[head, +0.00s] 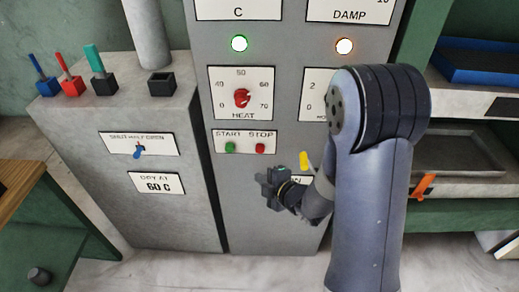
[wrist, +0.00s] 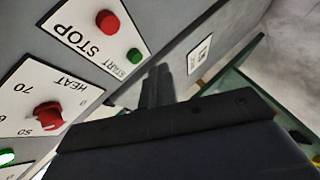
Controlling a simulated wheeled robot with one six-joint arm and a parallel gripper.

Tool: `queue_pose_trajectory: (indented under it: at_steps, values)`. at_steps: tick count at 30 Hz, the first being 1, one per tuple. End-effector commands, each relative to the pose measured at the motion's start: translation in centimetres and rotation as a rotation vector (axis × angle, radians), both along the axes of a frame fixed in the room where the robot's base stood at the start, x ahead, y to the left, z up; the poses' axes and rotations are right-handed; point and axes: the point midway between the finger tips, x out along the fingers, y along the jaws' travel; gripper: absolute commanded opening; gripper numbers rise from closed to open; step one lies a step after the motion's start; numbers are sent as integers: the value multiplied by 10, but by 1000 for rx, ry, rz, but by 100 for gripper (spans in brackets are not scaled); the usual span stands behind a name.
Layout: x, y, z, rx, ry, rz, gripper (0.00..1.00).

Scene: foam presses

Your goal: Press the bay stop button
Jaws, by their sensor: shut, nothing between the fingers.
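The red STOP button (head: 260,148) sits on a white START/STOP label on the grey cabinet front, right of the green START button (head: 230,147). In the wrist view the STOP button (wrist: 107,22) is at the upper left, with the START button (wrist: 134,54) below and to its right. My gripper (head: 271,186) is in front of the cabinet, lower in the picture than the STOP button and apart from it. Its shut, empty fingers (wrist: 157,84) show in the wrist view, near the START button in the picture. Neither button is hidden.
Above the buttons is a red HEAT knob (head: 242,97), with a lit green lamp (head: 239,43) and a lit orange lamp (head: 344,46) higher up. A yellow handle (head: 304,161) is close to my arm. A grey console (head: 178,215) with several levers stands left.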

Motion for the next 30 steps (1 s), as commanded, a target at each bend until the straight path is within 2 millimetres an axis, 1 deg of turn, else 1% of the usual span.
queue_pose_trajectory:
  at_steps: [8,15,21,30]
  values:
    - [37,-2,4,0,1,-1,0]
    - [67,-3,0,0,-1,-1,0]
    - [79,-3,-1,0,1,-1,0]
    - [81,-3,0,0,1,-1,0]
